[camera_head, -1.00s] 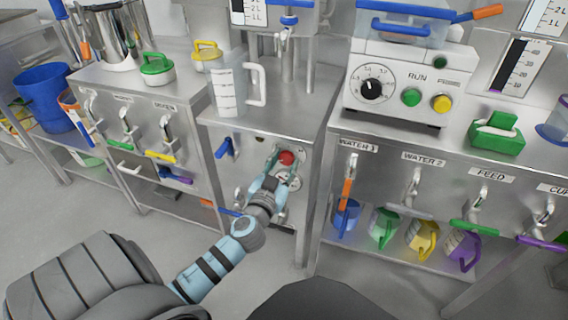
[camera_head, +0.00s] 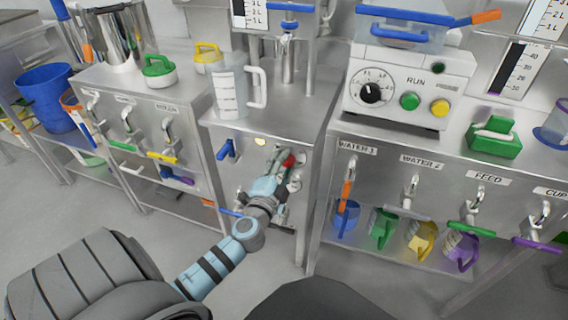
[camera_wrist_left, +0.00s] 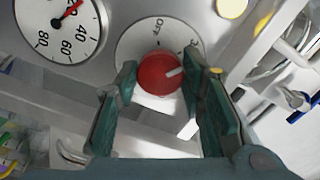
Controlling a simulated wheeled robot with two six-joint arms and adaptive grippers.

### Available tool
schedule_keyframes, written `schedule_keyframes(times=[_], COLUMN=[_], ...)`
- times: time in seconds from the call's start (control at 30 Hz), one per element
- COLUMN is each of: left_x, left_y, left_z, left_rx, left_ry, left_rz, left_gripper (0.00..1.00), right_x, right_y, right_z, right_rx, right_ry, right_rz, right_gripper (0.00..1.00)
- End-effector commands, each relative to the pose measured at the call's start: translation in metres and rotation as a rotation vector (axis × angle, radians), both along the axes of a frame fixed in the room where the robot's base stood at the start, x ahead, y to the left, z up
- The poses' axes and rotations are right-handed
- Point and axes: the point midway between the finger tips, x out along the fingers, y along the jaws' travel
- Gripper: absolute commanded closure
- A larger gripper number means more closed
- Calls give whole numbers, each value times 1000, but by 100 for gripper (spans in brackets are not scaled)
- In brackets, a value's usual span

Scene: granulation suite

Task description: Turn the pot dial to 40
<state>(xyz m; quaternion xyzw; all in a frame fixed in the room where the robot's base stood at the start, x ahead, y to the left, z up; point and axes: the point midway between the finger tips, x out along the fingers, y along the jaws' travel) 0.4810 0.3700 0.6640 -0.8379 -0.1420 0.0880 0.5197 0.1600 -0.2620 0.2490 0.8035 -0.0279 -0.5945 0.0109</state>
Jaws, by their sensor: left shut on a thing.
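The pot dial is a red round knob (camera_wrist_left: 158,74) with a white pointer mark, on a pale disc lettered OFF. Its pointer aims right and slightly up in the left wrist view; the scale's other marks are too small or hidden to read. My left gripper (camera_wrist_left: 160,88) is shut on the knob, with a green finger on each side. In the head view the left gripper (camera_head: 282,165) is at the cabinet front, with the red knob (camera_head: 288,160) partly showing between its fingers. My right gripper is out of view.
A round gauge (camera_wrist_left: 55,25) with a red needle and numbers 40, 60 and 80 sits beside the dial. A lit yellowish lamp (camera_head: 260,142) is on the cabinet front. A clear jug (camera_head: 231,92) stands above.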

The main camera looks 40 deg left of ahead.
Motion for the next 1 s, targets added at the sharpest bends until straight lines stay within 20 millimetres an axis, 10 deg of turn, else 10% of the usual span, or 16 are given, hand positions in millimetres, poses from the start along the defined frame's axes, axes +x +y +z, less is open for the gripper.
schedule_keyframes(times=[1.0], left_x=[-1], left_y=[0], left_z=[0], left_rx=[801], left_ry=[284], left_rz=[-1], left_gripper=[92], right_x=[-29], right_y=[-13], right_z=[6], right_rx=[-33], right_ry=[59], right_rz=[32], right_gripper=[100])
